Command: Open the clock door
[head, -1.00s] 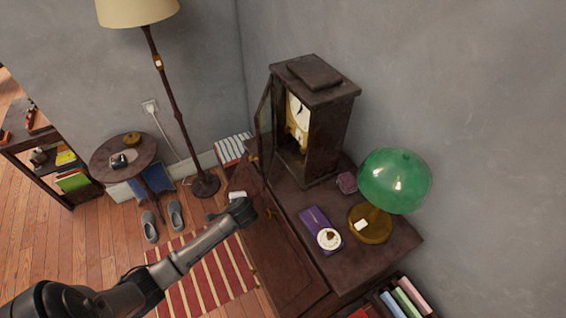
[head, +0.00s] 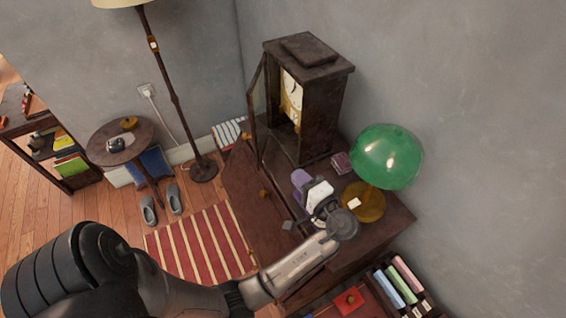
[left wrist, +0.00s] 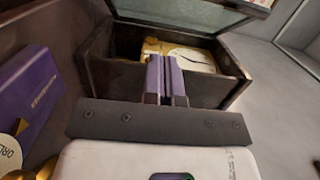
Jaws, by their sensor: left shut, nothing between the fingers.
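The dark wooden clock (head: 322,118) stands upright on the desk. Its front is open, showing a pale dial and brass parts inside. The glazed clock door (head: 256,105) is swung out on the clock's left side. In the left wrist view the clock (left wrist: 100,75) lies ahead, with the open door (left wrist: 190,14) across the top. My left gripper (head: 299,179) is in front of the clock's lower part, fingers shut and empty. Its purple fingers (left wrist: 166,78) overlap the clock's opening in the left wrist view; I cannot tell if they touch it. My right gripper is not in view.
A green-shaded lamp (head: 387,157) stands on the desk right of the clock, with a small dark box (head: 341,163) between. A purple box (left wrist: 30,95) lies left of the gripper in the left wrist view. A grey wall is behind.

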